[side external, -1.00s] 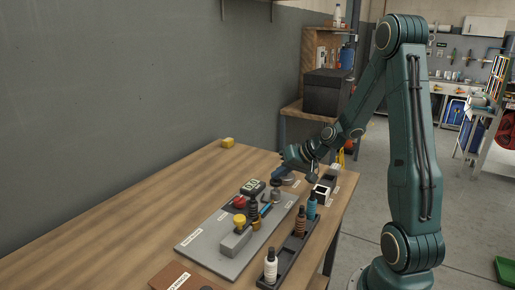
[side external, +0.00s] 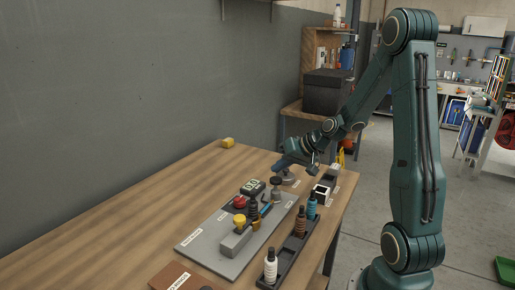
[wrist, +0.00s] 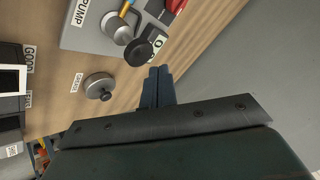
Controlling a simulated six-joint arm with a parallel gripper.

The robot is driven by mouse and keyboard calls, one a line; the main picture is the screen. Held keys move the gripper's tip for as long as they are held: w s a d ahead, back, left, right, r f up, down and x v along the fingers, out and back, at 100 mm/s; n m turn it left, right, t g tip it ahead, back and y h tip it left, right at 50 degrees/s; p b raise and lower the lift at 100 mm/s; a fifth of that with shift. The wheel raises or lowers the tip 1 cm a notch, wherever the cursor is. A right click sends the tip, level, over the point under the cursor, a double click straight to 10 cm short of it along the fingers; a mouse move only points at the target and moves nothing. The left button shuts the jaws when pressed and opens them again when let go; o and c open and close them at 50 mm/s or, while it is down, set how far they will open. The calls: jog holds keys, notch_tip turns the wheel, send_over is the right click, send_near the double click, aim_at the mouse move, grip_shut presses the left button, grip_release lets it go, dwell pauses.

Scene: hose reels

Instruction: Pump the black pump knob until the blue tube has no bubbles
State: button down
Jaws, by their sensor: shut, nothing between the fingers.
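The black pump knob (side external: 276,181) sits on top of a grey cylinder at the far end of the grey plate (side external: 215,245). It also shows in the wrist view (wrist: 140,52), beside a PUMP label. A blue tube (side external: 266,209) lies close to the pump, too small to tell whether it has bubbles. My gripper (side external: 277,167) is shut and empty, just above and behind the knob in the side view. In the wrist view its closed fingers (wrist: 158,70) point toward the pump, with the tips right of and below the knob, apart from it in the picture.
A green-lit display (side external: 253,186), a red button (side external: 239,201) and a yellow knob (side external: 239,220) crowd the plate. A black rack (side external: 289,260) with several bottles runs alongside. A round grey weight-like piece (wrist: 100,88) stands near the pump.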

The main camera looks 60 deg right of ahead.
aim_at(279, 180)
jog(key=shift+r, duration=2.3)
jog(key=shift+a, duration=0.1)
jog(key=shift+a+r, duration=0.15)
jog(key=shift+a, duration=0.1)
jog(key=s+a+r+n+g, duration=0.2)
jog(key=a+r+n, duration=0.1)
jog(key=a, duration=0.5)
jog(key=s+a+r+n, duration=0.2)
jog(key=s+a, duration=0.4)
jog(key=s, duration=0.2)
jog(key=s+a+r+n+g+h, duration=0.1)
jog(key=s+a+r+n, duration=0.1)
jog(key=s+a, duration=0.4)
jog(key=shift+s+a+r+n+g, duration=0.2)
jog(key=shift+s+n+g, duration=0.15)
jog(key=shift+s, duration=0.9)
